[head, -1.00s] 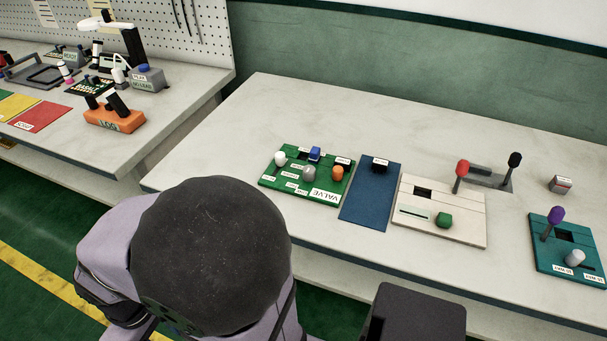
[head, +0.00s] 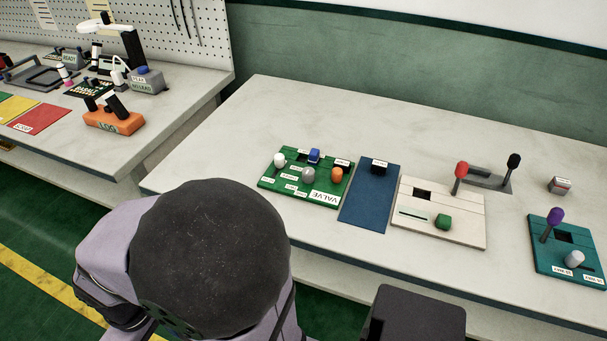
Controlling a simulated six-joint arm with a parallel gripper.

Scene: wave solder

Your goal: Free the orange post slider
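A green board (head: 272,181) labelled VALVE lies on the workbench at the centre of the head view. On its right part stands an orange knob (head: 337,174), the only orange post I see on the bench boards. I cannot tell at this size what holds the orange knob. My gripper is not in view; only my arm shows, low and left of centre, in front of the bench.
Right of the green board lie a blue mat (head: 366,205) with a black block (head: 379,167), a cream board (head: 438,230) with a red-topped lever (head: 460,172) and green knob (head: 443,222), and a teal board (head: 553,259). The back of the bench (head: 350,115) is clear.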

